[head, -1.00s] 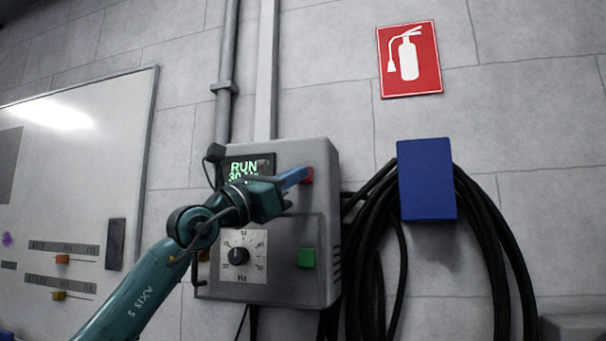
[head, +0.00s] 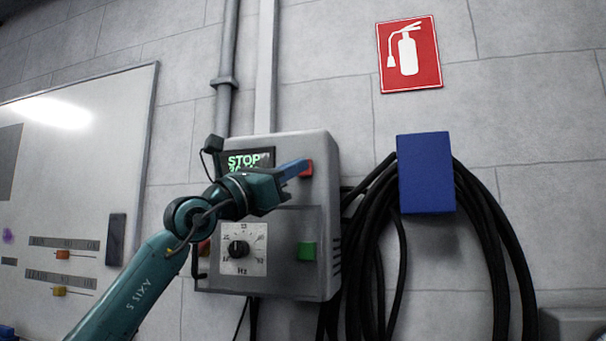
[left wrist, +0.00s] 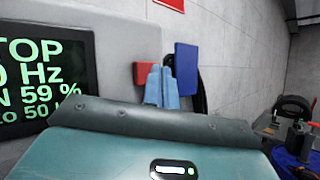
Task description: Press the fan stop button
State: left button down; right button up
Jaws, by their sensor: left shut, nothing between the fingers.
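The fan control box (head: 320,215) is a grey case on the wall. Its display (head: 245,160) reads STOP; in the left wrist view the display (left wrist: 45,75) also shows lines with Hz and a percentage. A red square button (head: 308,169) sits at the box's upper right, and it also shows in the left wrist view (left wrist: 143,70). A green button (head: 306,251) is below it. My left gripper (head: 304,166) is shut and empty, its blue fingertips at the red button. The fingers (left wrist: 162,84) partly cover the button; whether they touch it I cannot tell. My right gripper is out of view.
A dial (head: 239,249) is on the box's lower left. A blue hanger (head: 426,174) with looped black cables (head: 499,245) is on the wall to the right. A whiteboard (head: 75,180) is at left, and a red extinguisher sign (head: 409,55) is above.

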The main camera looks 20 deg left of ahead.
pick_arm(q)
jog(key=shift+s, duration=0.1)
jog(key=shift+s, duration=0.1)
jog(key=s+b, duration=0.5)
jog(key=shift+s+a+b, duration=0.1)
jog(key=shift+s+b, duration=0.2)
jog(key=shift+s, duration=0.1)
dwell(0.3)
jog(key=shift+r, duration=0.15)
dwell(0.4)
